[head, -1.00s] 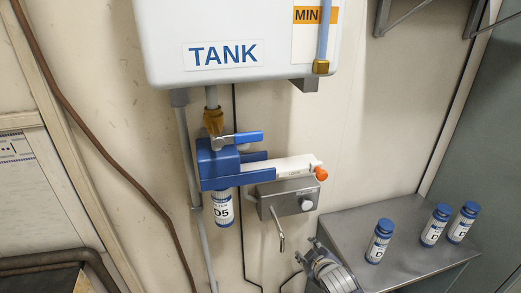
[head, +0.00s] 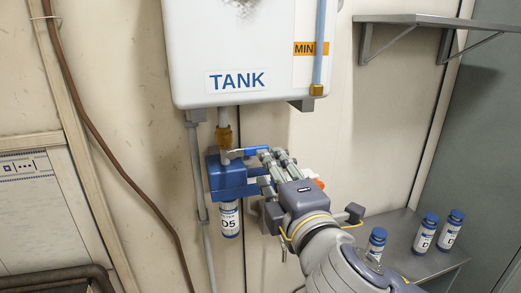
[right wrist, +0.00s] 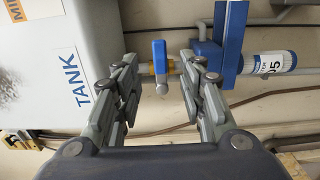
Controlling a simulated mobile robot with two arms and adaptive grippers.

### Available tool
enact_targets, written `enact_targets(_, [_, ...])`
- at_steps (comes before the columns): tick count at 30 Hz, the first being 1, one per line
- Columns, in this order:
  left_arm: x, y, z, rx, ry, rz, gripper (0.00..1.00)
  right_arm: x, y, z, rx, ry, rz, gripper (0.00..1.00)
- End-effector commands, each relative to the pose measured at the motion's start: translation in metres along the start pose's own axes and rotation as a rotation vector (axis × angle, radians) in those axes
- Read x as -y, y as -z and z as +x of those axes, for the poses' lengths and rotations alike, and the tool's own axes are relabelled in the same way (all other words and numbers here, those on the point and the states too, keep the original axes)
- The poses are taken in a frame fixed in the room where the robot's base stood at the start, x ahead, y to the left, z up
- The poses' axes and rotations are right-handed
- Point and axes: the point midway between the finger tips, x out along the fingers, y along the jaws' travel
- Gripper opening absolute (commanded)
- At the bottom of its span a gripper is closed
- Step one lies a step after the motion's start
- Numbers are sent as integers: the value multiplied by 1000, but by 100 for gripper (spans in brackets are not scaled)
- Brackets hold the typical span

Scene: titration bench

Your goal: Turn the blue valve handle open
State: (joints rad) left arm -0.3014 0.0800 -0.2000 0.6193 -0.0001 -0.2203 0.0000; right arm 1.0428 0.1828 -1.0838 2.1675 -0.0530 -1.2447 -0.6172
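The blue valve handle (head: 254,152) points sideways to the right in the head view, across the vertical pipe under the tank (head: 270,60). A brass fitting (head: 224,137) sits just above it and a blue filter block (head: 226,178) just below. My right gripper (head: 271,156) is at the handle, its fingers partly covering it. In the right wrist view the handle (right wrist: 159,53) lies between the two spread fingertips of the gripper (right wrist: 160,62), with a gap on each side. The gripper is open and holds nothing. My left gripper is not in view.
Several blue-capped bottles (head: 424,234) stand on a metal shelf (head: 440,262) at right. A grey pipe (head: 197,170) runs down the wall to the left.

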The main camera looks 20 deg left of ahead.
Motion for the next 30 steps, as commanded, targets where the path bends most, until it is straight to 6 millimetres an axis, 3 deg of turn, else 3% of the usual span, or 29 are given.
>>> enact_targets(15, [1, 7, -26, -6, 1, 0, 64, -2, 0, 77, 0, 0, 2, 38])
enact_targets(21, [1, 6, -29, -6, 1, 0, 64, -1, 0, 90, 0, 0, 2, 38])
enact_targets(30, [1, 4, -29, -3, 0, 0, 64, 0, 0, 92, -1, -1, 3, 38])
